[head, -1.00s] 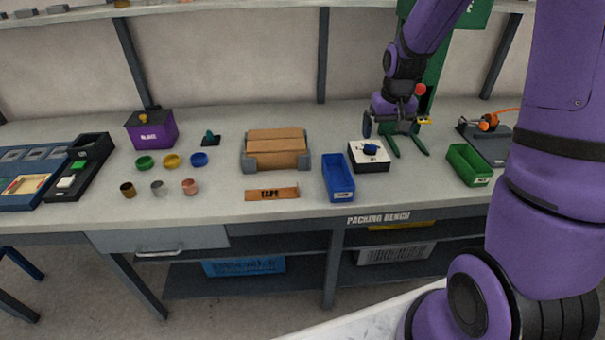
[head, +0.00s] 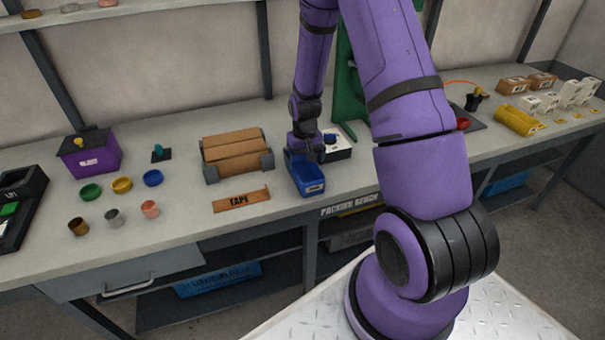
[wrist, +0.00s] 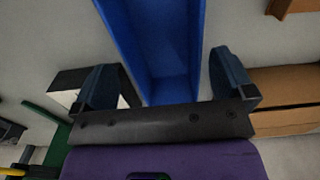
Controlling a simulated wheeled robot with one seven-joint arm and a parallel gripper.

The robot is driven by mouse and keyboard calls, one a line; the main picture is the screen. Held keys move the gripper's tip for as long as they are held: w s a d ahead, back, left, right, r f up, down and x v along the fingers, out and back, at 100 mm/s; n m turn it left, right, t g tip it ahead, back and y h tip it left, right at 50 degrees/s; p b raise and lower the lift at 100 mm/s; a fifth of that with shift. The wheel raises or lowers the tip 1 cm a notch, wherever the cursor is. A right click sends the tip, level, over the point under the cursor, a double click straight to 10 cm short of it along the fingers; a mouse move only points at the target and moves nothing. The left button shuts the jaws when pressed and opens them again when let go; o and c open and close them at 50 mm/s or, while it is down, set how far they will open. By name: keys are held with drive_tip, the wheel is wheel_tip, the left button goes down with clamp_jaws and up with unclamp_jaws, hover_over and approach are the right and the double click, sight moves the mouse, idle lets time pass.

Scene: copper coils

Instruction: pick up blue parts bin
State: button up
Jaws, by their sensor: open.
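My gripper (head: 312,150) is above the bin's back part, pointing down. In the wrist view my gripper (wrist: 165,82) is open, one finger on each side of the bin, with gaps to both walls. Whether the fingers reach below the rim is hard to tell.
Small coloured cups (head: 122,185) stand farther left.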

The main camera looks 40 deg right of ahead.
sight(304, 177)
drive_tip(key=shift+a+f, duration=0.15)
drive_tip(key=shift+f, duration=2.55)
drive_tip(key=c, duration=0.9)
